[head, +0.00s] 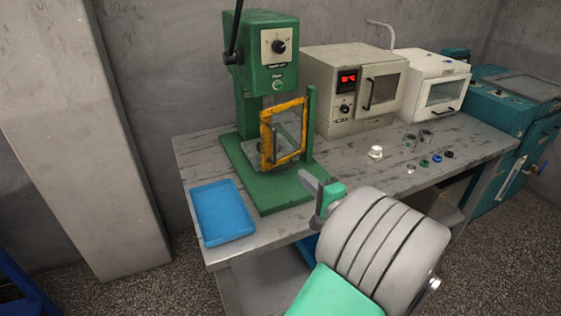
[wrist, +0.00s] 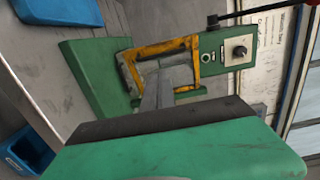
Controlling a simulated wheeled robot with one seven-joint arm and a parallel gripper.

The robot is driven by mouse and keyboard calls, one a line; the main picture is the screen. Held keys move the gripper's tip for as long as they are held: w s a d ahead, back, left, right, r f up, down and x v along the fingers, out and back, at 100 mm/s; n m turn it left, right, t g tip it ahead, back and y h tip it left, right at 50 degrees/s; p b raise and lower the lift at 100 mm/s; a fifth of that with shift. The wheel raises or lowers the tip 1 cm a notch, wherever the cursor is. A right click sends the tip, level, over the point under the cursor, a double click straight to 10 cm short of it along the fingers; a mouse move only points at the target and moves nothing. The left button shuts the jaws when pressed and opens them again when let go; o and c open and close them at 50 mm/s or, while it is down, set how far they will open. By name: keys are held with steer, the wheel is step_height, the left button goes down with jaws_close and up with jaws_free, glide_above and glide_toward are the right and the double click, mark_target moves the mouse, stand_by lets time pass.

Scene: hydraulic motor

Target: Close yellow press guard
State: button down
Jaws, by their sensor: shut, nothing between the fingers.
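The yellow press guard (head: 283,133) is a square yellow frame with a clear pane, mounted beside a green post on the green press (head: 262,60). It appears swung at an angle to the press front; how far it stands open I cannot tell. In the wrist view the guard (wrist: 185,44) is ahead of my fingers, with the green press base (wrist: 82,70) to the left. My gripper (head: 309,181) is shut and empty, in front and to the lower right of the guard. Its fingertips (wrist: 158,92) overlap the guard's opening in the wrist view; contact is unclear.
A blue tray (head: 222,212) lies left of the press on the grey table (head: 205,158). A beige oven (head: 345,118) and a white oven (head: 435,110) stand to the right. Several small rings and a metal part (head: 375,152) lie on the table's right half.

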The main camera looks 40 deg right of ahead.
steer(key=p+x, duration=0.1)
steer(key=x, duration=1.2)
steer(key=shift+w+p, duration=0.35)
steer(key=shift+p, duration=0.05)
